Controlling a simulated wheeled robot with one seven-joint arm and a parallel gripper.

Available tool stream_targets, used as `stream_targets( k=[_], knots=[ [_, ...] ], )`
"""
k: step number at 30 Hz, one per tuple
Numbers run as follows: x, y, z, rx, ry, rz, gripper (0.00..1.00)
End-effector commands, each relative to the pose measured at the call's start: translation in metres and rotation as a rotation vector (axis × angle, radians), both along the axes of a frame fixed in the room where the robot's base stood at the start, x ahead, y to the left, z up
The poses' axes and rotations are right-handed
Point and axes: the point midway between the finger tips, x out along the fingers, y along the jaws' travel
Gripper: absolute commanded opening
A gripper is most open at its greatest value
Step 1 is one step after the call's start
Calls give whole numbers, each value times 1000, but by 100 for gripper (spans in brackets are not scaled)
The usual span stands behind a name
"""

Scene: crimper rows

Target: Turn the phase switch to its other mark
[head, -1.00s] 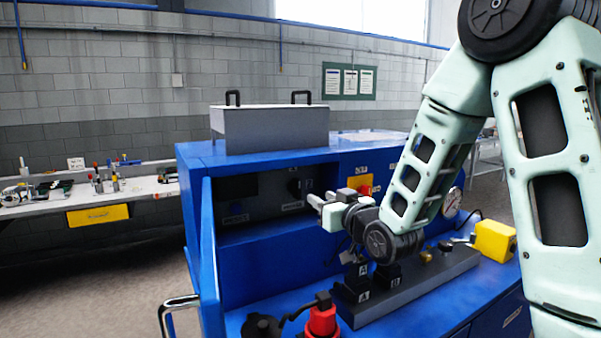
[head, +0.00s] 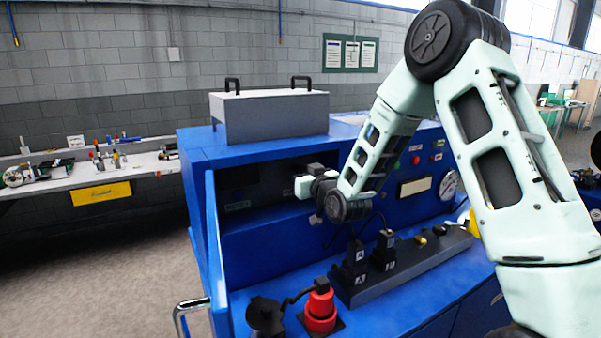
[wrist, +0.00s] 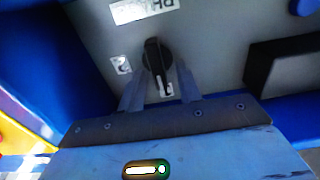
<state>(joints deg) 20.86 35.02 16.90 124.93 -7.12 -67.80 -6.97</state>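The phase switch (wrist: 155,58) is a black elongated knob on a grey panel in the wrist view. It lies slightly tilted, between a label reading PHASE (wrist: 145,10), a "2" mark (wrist: 121,65) to its left and a small white mark (wrist: 164,89) at its lower end. My gripper (wrist: 163,70) is open, with one finger on each side of the knob's lower part. Gaps seem to show on both sides; contact is unclear. In the head view my gripper (head: 301,187) reaches into the blue machine's recess and hides the switch.
The blue machine (head: 262,262) surrounds the recessed panel. A red plug (head: 321,312) and black blocks on a grey rail (head: 415,262) stand on the ledge below my arm.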

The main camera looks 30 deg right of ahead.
Motion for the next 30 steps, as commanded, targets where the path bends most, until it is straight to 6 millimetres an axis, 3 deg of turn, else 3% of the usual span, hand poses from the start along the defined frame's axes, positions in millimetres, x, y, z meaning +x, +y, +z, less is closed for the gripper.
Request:
stream_targets(
  k=[1,5,18,30],
  knots=[
    [0,0,0,0,0,0,35],
    [0,0,0,0,0,0,0],
    [-1,-1,-2,53,-2,-1,0],
    [-1,-6,-5,354,-6,-1,0]
  ],
)
